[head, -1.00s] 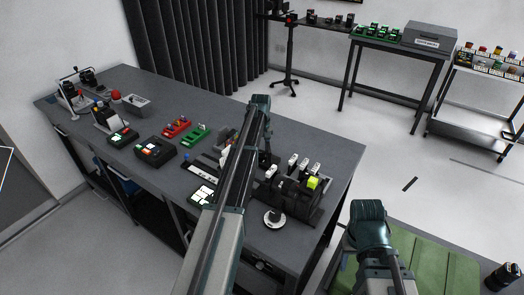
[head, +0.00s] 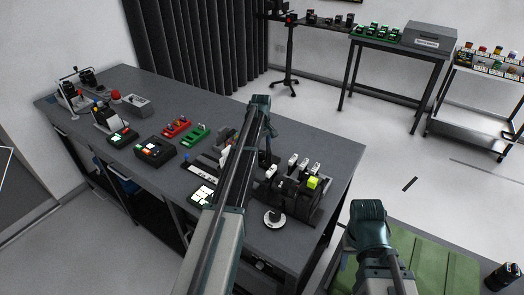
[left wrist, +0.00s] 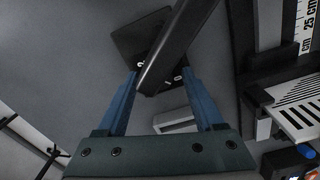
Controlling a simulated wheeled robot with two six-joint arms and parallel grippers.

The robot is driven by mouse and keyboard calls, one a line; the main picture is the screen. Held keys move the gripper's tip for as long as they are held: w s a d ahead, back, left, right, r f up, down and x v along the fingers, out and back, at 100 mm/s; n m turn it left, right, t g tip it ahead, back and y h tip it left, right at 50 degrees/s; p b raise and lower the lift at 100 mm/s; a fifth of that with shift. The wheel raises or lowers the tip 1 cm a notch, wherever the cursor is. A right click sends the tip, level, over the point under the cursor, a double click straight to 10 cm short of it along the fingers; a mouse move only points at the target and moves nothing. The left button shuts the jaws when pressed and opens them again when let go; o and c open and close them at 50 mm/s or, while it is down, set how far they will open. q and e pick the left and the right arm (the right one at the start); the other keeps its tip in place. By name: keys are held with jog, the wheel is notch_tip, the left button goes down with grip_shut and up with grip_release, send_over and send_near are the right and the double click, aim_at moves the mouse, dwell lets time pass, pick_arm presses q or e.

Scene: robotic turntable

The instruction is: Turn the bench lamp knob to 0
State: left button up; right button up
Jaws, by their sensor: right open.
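In the left wrist view, a black square plate (left wrist: 129,37) with small white marks lies below my left gripper (left wrist: 160,76). A dark bar (left wrist: 180,38) crosses over it; I cannot tell whether it belongs to the bench lamp. The left gripper's blue fingers are apart, one each side of the plate, with no visible grip. In the head view my left arm covers most of that spot. A black knob on a pale round disc (head: 265,220) sits at the bench's near edge; I cannot tell whether it is the lamp knob. My right gripper (head: 404,283) is low at right, mostly hidden, open.
The grey bench (head: 225,103) holds a black holder with switches (head: 296,190), red (head: 177,126) and green (head: 195,135) trays and a white-keyed pad (head: 201,194). A ruler (left wrist: 304,28) lies right of the left gripper. A green-topped surface (head: 440,268) is near my right arm.

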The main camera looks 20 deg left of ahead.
aim_at(261, 153)
pick_arm(q)
jog(key=shift+r, duration=0.1)
notch_tip(261, 153, up, 14)
jog(key=p, duration=1.3)
jog(key=shift+s+p, duration=0.15)
jog(key=shift+p, duration=0.25)
jog(key=shift+a+f, duration=0.1)
jog(key=shift+f, duration=0.1)
jog(key=s+d+m, duration=0.6)
jog(key=s+d, duration=0.4)
jog(key=s, duration=0.4)
jog(key=s+d+m, duration=0.6)
jog(key=s+d, duration=0.4)
jog(key=s, duration=0.4)
jog(key=s+d+f+m+b, duration=0.2)
jog(key=d, duration=0.3)
jog(key=s+d+f+m+y+b, duration=0.1)
jog(key=s+d+f+m+b, duration=0.1)
jog(key=d, duration=0.4)
jog(key=shift+s+d+f+m+b, duration=0.2)
jog(key=shift+s+f+m+b, duration=0.25)
jog(key=shift+s, duration=0.25)
